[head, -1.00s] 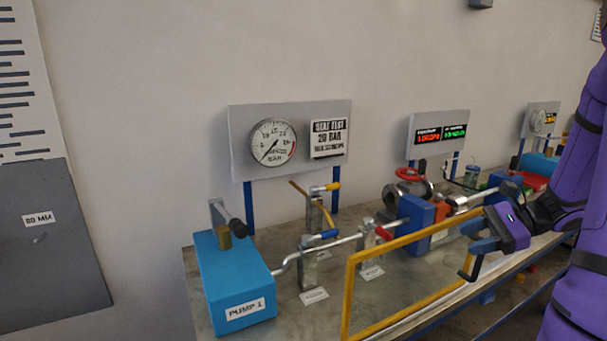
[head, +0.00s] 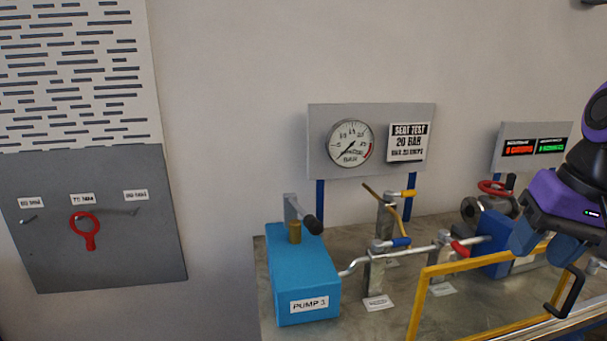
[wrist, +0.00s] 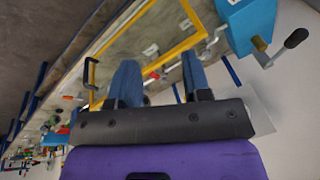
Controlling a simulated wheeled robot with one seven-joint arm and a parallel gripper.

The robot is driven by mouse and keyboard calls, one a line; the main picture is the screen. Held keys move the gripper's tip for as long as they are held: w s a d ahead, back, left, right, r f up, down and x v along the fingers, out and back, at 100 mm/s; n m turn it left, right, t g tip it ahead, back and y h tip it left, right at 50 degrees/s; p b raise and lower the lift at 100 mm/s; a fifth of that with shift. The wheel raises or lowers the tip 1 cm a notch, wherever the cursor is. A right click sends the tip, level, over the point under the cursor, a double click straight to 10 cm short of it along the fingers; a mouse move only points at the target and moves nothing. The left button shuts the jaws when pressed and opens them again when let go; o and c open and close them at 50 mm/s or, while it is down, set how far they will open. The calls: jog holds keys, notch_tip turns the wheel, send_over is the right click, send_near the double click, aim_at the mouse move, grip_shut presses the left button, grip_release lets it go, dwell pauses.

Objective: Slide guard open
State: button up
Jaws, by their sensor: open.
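The guard is a clear panel in a yellow frame (head: 482,259) along the front of the bench, and its frame also shows in the wrist view (wrist: 172,53). Its black handle (head: 569,294) stands at the right in the head view and at the left in the wrist view (wrist: 90,72). My gripper (head: 545,247) is open, with blue fingers pointing down, above and left of the handle in the head view. In the wrist view my gripper (wrist: 160,68) has nothing between its fingers, and the handle is outside them, apart.
A blue pump (head: 302,275) with a lever stands at the bench's left end. Pipes and valves with a blue handle (head: 392,243) and a red handle (head: 459,248) are behind the guard. A gauge panel (head: 318,142) stands behind. A red ring tool (head: 85,229) hangs on the grey board.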

jog(key=s+r+n+t, duration=0.1)
jog(key=s+a+r+n+t+h, duration=0.1)
jog(key=s+n, duration=0.1)
jog(key=shift+a+r+t, duration=0.3)
jog(key=shift+r+t, duration=0.1)
dwell(1.5)
